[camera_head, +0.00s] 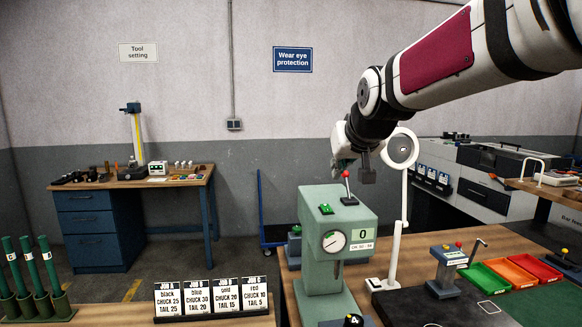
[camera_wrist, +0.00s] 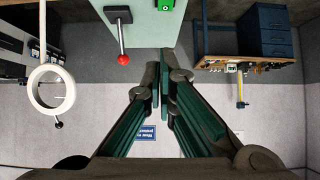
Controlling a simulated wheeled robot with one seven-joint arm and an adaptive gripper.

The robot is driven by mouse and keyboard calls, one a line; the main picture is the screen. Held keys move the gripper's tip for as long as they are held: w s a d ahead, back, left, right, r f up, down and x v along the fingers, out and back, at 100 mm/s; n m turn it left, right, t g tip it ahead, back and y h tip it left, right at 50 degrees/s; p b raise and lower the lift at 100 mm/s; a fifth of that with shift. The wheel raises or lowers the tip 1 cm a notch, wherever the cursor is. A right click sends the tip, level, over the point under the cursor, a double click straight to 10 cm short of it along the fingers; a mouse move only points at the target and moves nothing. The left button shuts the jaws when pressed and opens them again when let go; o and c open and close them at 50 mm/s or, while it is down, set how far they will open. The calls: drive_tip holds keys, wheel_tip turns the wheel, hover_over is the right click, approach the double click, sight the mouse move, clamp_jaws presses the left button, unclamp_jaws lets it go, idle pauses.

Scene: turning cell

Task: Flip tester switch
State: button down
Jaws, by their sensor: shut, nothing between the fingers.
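The green tester (camera_head: 335,240) stands on the wooden bench, with a dial and a display reading 0 on its front. A lever with a red ball (camera_head: 347,174) stands up from its top, and a green switch (camera_head: 326,209) sits on the top to its left. The wrist view, upside down, shows the red ball (camera_wrist: 123,60) and part of the green switch (camera_wrist: 163,5) at its upper edge. My gripper (camera_head: 341,167) is above the tester, near the lever. Its green-padded fingers (camera_wrist: 163,80) are shut and empty, apart from the red ball in the wrist view.
A white ring lamp (camera_head: 402,150) on a stand rises just right of the tester. A small lever device (camera_head: 445,270) and coloured trays (camera_head: 510,272) are farther right. Job cards (camera_head: 212,300) stand at front left. The tool-setting bench (camera_head: 135,180) is behind.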

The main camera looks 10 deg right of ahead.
hover_over(329, 207)
drive_tip(key=s, duration=0.1)
wheel_tip(329, 207, down, 4)
drive_tip(key=shift+s+f, duration=0.1)
drive_tip(key=shift+w+f+p, duration=0.2)
drive_tip(key=shift+f+p, duration=0.3)
drive_tip(key=shift+f, duration=0.6)
drive_tip(key=shift+w+f, duration=0.15)
drive_tip(key=shift+f, duration=0.75)
drive_tip(key=shift+w+f+b, duration=0.3)
drive_tip(key=shift+f, duration=0.1)
drive_tip(key=shift+s, duration=0.25)
drive_tip(key=shift+s+f+p, duration=0.2)
drive_tip(key=shift+s+p, duration=0.15)
drive_tip(key=shift+s, duration=0.35)
